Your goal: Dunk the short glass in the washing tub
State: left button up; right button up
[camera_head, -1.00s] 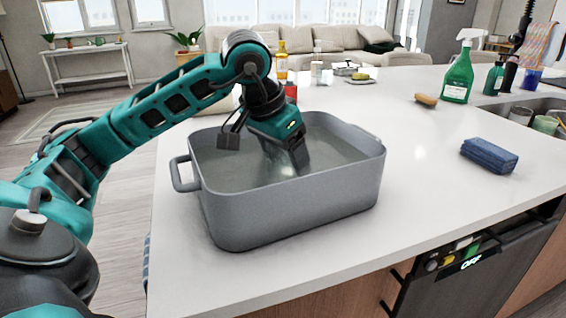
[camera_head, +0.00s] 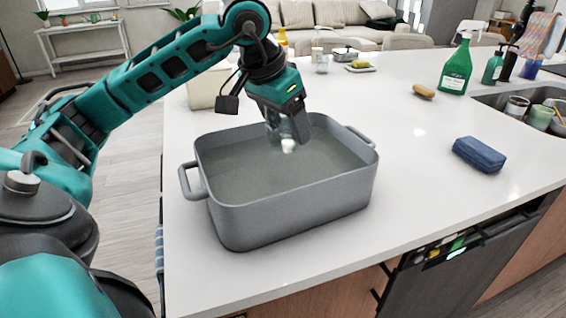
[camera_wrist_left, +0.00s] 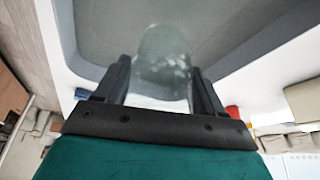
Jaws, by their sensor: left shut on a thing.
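The washing tub (camera_head: 300,205) is a grey rectangular basin with side handles, filled with greyish water, on the white counter. My left gripper (camera_head: 288,122) is above the tub's far part, pointing down. It is shut on the short glass (camera_head: 274,130), a clear see-through tumbler that shows only faintly below the fingers in the head view. In the left wrist view the glass (camera_wrist_left: 163,65) stands out between the two dark fingers, over the tub's water. I cannot tell whether its lower end touches the water. My right gripper is out of view.
A blue sponge (camera_head: 479,154) lies right of the tub. A green spray bottle (camera_head: 456,68), a brush (camera_head: 424,91) and the sink (camera_head: 545,110) are farther right. Bottles and a soap dish (camera_head: 360,67) stand behind.

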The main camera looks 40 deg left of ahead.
pick_arm(q)
notch_tip(320, 180, up, 3)
jog(key=shift+f+p, duration=0.2)
jog(key=shift+p, duration=0.7)
jog(key=shift+r+p, duration=0.45)
jog(key=shift+r, duration=0.1)
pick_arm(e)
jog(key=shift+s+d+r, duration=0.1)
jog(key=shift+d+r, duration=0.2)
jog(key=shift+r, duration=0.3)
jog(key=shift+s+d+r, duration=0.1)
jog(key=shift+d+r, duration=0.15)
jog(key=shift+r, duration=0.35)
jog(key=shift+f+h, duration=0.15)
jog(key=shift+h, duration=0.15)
pick_arm(q)
jog(key=shift+f, duration=0.1)
